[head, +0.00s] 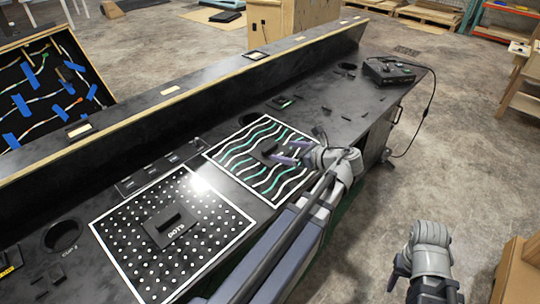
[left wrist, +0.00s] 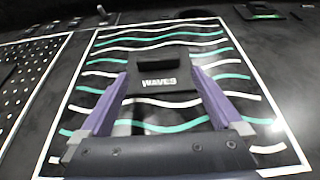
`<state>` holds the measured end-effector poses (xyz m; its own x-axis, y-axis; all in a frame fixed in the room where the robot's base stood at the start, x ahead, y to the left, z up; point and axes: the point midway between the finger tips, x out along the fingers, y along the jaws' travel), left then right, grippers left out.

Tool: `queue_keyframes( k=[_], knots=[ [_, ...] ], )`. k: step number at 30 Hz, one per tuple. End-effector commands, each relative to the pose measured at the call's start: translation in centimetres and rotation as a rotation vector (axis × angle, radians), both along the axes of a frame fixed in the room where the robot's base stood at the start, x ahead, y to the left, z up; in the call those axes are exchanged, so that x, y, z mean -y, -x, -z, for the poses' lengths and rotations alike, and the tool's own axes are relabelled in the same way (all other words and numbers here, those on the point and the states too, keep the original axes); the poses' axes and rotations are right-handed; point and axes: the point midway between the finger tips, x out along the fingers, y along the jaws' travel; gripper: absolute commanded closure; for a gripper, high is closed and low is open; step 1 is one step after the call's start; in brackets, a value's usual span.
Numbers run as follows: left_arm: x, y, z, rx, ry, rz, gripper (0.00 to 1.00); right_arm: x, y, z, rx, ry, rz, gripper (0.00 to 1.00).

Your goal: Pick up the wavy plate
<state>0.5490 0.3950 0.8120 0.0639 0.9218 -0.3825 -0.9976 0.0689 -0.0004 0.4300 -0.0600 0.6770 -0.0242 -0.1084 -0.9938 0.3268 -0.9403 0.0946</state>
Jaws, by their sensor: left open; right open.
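The wavy plate (head: 238,160) is a black square panel with a white border and green and white wavy lines, lying flat on the dark console. It fills much of the left wrist view (left wrist: 160,36). A black block marked WAVES with a raised handle (left wrist: 163,67) sits at its middle. My left gripper (head: 287,152) is over the plate's right half. Contact cannot be told. My right gripper (head: 398,275) is open and empty, low over the floor at the right.
A dotted plate (head: 130,251) with a DOTS block lies left of the wavy plate. A cup hole (head: 62,235) is at the far left. A raised ledge (head: 130,122) runs along the back. A control box (head: 388,72) with a cable stands at the console's far end.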

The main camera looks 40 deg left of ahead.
Motion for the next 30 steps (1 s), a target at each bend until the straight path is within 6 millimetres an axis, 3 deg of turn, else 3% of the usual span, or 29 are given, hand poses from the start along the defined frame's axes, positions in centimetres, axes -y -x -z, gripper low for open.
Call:
queue_keyframes(
  k=[4,10,19,30],
  knots=[
    [-1.6,0.0,0.8,0.001,0.0,-0.004,0.0,0.0,0.0,0.8,0.0,0.0,0.0,0.5],
    [-2.4,-0.1,0.8,-0.001,0.0,-0.002,0.0,0.0,0.0,0.8,0.0,0.0,0.0,0.5],
    [-6.4,-0.1,1.9,0.0,0.0,-0.003,0.0,0.0,0.0,1.9,0.0,0.0,0.0,0.5],
    [-7.0,-0.2,2.0,0.0,0.0,0.0,0.01,0.0,0.0,2.0,0.0,0.0,0.0,0.5]
  ],
)
